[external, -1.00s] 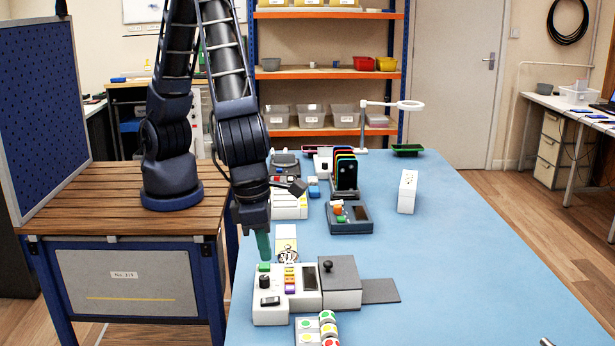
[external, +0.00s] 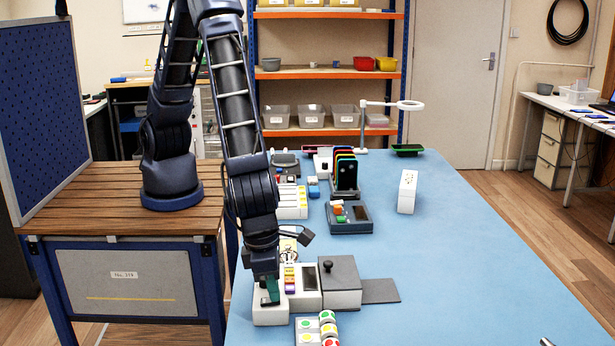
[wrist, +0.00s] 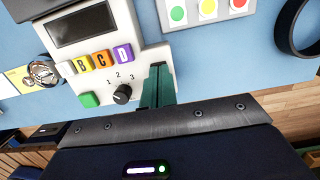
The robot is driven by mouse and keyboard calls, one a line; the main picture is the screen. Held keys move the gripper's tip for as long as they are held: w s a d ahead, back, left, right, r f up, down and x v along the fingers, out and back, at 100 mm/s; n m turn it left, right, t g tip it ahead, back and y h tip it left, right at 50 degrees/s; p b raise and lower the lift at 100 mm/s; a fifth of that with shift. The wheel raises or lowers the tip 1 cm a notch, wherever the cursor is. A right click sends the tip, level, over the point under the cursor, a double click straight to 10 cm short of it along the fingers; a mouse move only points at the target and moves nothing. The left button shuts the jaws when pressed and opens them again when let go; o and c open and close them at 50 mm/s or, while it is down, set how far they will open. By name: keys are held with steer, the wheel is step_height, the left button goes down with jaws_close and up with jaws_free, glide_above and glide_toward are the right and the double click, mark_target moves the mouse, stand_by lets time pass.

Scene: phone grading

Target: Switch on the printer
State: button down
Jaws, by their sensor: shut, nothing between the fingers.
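The printer, as I take it, is a white unit (external: 268,317) with a dark display (external: 309,279) and coloured letter buttons (external: 290,278). In the wrist view the white casing (wrist: 134,54) carries a green button (wrist: 88,99) and a black knob (wrist: 122,94) marked 1, 2, 3. My gripper (external: 270,303) has green fingers, shut and empty, pointing down at the front left of the unit. In the wrist view the fingers (wrist: 157,70) are just right of the knob. They hide the black switch seen there earlier; I cannot tell if they touch it.

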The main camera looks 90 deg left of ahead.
steer(key=shift+f, duration=0.25)
stand_by(0.3)
steer(key=shift+s+r, duration=0.1)
steer(key=shift+s, duration=0.7)
step_height(320, 180, up, 14)
steer(key=s, duration=0.2)
stand_by(0.4)
stand_by(0.5)
